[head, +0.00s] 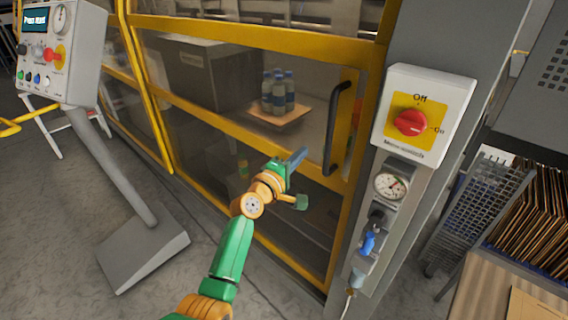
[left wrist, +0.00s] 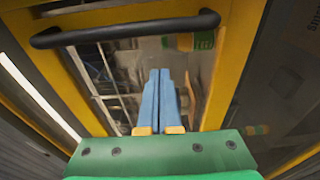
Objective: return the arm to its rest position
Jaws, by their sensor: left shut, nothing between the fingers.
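My left arm, green and orange, reaches up from the bottom of the head view. My left gripper (head: 300,156) has blue fingers in front of the yellow-framed clear door and stands a little left of the black door handle (head: 337,128). In the left wrist view the fingers (left wrist: 159,78) lie side by side, shut and empty. The handle (left wrist: 125,29) crosses the top of that view, apart from the fingertips. My right gripper is not in view.
A main switch box (head: 423,118) with a red knob is on the grey post, above a pressure gauge (head: 390,185). A control panel (head: 62,50) stands at left. Bottles (head: 278,92) stand behind the door. A wire cage (head: 478,210) and cardboard stack (head: 535,222) are at right.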

